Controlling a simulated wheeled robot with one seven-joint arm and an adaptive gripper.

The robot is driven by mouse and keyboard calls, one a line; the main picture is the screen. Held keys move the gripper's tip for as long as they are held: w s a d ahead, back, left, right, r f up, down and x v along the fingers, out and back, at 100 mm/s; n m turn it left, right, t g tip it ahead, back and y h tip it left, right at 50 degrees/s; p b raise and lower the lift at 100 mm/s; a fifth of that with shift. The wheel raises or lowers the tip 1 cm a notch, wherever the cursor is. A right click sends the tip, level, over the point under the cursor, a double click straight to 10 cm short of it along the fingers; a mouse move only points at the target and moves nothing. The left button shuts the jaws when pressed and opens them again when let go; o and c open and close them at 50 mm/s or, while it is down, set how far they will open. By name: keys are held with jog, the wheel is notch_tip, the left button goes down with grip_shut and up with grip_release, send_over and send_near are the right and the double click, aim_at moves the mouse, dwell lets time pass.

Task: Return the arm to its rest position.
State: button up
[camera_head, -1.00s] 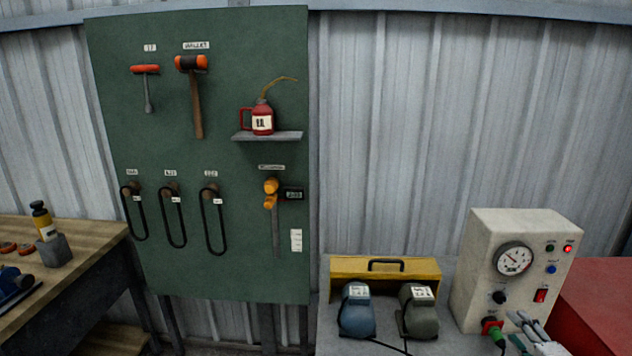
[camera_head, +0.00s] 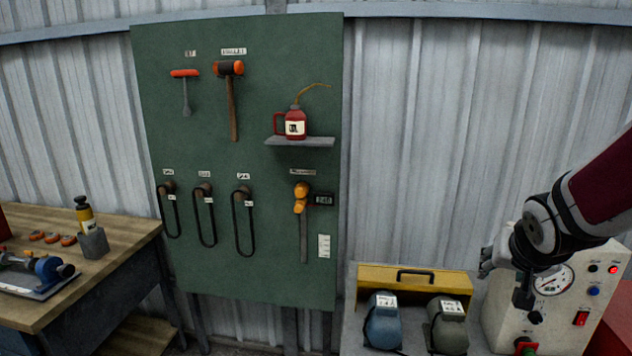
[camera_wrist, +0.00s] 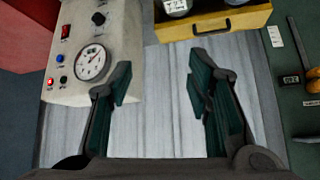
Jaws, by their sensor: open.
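My gripper (camera_head: 503,277) is at the right of the head view, raised in front of the cream test box (camera_head: 507,318), covering part of its gauge (camera_head: 553,280). In the wrist view my gripper (camera_wrist: 158,84) has its two dark green-padded fingers spread apart with nothing between them. The corrugated wall shows through the gap. The test box (camera_wrist: 112,22) with its gauge (camera_wrist: 92,63) is at upper left there, and the yellow case (camera_wrist: 235,25) is at the top. I cannot tell the gap between the gripper and the box.
A green tool board (camera_head: 265,250) hangs on the wall with a mallet (camera_head: 232,105), oil can (camera_head: 294,125), belts and a caliper (camera_head: 303,225). Blue (camera_head: 382,322) and grey-green (camera_head: 447,325) motors stand before the yellow case (camera_head: 414,281). A wooden bench (camera_head: 120,245) is at left.

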jog(key=s+a+r+n+y, duration=0.2)
jog(key=s+a+r+n, duration=0.1)
jog(key=s+a, duration=0.6)
jog(key=s+a+r+n+g+y, duration=0.1)
jog(key=s+a+r+n, duration=0.2)
jog(key=s+a, duration=0.6)
jog(key=shift+s+a+r+g+y, duration=0.3)
jog(key=shift+a+r+y, duration=0.15)
jog(key=shift+r, duration=0.3)
jog(key=shift+d, duration=0.1)
